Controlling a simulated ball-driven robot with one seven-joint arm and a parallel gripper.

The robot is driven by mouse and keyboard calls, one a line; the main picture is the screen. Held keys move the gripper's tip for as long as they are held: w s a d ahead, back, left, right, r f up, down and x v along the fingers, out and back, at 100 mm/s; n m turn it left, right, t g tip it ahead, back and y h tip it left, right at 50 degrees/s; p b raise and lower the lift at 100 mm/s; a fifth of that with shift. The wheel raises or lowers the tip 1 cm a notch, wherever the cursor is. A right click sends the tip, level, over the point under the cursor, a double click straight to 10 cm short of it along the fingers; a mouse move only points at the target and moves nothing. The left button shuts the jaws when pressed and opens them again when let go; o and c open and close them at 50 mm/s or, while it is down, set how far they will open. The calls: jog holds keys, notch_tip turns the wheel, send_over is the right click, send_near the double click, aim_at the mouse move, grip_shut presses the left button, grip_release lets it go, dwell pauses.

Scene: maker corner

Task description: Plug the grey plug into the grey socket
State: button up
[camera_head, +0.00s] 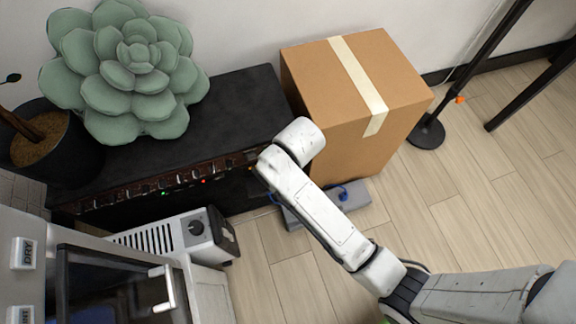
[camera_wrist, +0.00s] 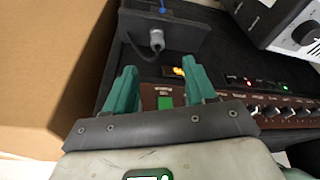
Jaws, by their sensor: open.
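My gripper (camera_wrist: 160,78) shows in the wrist view with its two teal fingers apart and nothing between them. Beyond the fingertips, a grey plug (camera_wrist: 157,40) with a dark cord is against the face of a dark grey box (camera_wrist: 184,36); I cannot tell whether it is seated in a socket there. No separate grey socket opening is visible. In the head view, a grey box (camera_head: 357,196) with a blue piece (camera_head: 342,194) lies on the floor beside the cardboard box, partly behind my arm. My gripper is hidden there.
A cardboard box (camera_head: 393,75) stands right of a long black unit (camera_head: 240,105) with knobs and lights. A large succulent (camera_head: 135,75) is on the unit. A white-grey device (camera_head: 190,232) stands in front. A black stand (camera_head: 427,132) is at the right; the floor (camera_head: 450,210) is open.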

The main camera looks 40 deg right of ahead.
jog(key=shift+w+d+f, duration=0.1)
jog(key=shift+w+d, duration=0.1)
jog(key=shift+f, duration=0.1)
jog(key=shift+b+x, duration=1.1)
jog(key=shift+x, duration=1.6)
jog(key=shift+b+x, duration=1.4)
jog(key=shift+x, duration=1.2)
jog(key=shift+w, duration=0.1)
grip_shut()
